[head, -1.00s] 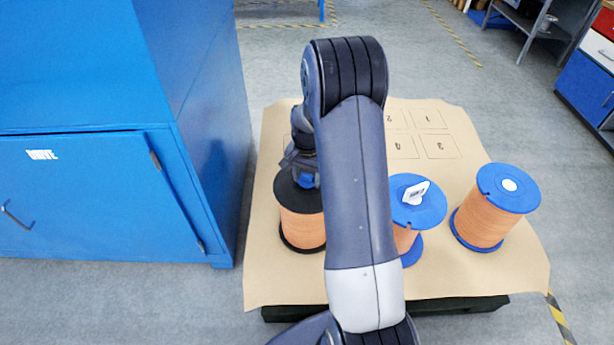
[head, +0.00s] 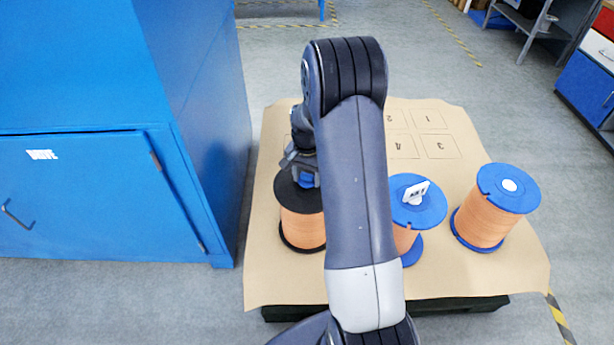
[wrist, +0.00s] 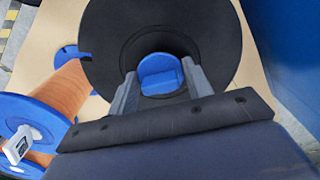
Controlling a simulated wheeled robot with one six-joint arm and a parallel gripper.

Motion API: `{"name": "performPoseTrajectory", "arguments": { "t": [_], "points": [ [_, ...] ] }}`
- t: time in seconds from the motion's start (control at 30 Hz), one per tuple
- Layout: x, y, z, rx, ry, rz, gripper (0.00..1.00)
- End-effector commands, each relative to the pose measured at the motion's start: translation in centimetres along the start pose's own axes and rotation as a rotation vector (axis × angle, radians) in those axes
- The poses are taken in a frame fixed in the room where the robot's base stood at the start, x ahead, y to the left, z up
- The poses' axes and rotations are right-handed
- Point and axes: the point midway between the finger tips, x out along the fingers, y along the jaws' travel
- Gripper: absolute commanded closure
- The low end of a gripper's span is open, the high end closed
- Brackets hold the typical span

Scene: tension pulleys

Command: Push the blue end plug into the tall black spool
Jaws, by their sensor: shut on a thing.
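The tall black spool (head: 300,216) stands upright at the left of the brown sheet, with orange winding between its black flanges. In the wrist view its black top flange (wrist: 225,40) fills the middle, with a dark round hole at its centre. The blue end plug (wrist: 161,74) shows between my gripper's fingers, over the hole. My gripper (wrist: 160,90) is shut on the plug, with a finger at each side of it. In the head view my gripper (head: 302,168) and the plug (head: 306,180) are at the spool's top. How deep the plug sits is hidden.
A blue-flanged spool (head: 420,212) with a white tag (head: 416,193) stands just right of my arm. Another blue-flanged spool (head: 486,222) stands farther right. A blue cabinet (head: 100,200) is close on the left. Numbered squares (head: 428,120) on the sheet behind are clear.

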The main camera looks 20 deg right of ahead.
Motion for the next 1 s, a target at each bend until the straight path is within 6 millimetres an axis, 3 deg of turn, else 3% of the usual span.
{"name": "performPoseTrajectory", "arguments": {
  "t": [0.37,0.4,0.7,1.0],
  "points": [
    [-0.02,0.01,-0.01,0.0,0.0,0.0,0.74],
    [-0.02,0.01,-0.01,0.0,0.0,0.0,0.52],
    [-0.02,0.01,-0.01,0.0,0.0,0.0,0.27],
    [-0.25,0.01,-0.01,0.0,0.0,0.0,0.27]
  ]
}}
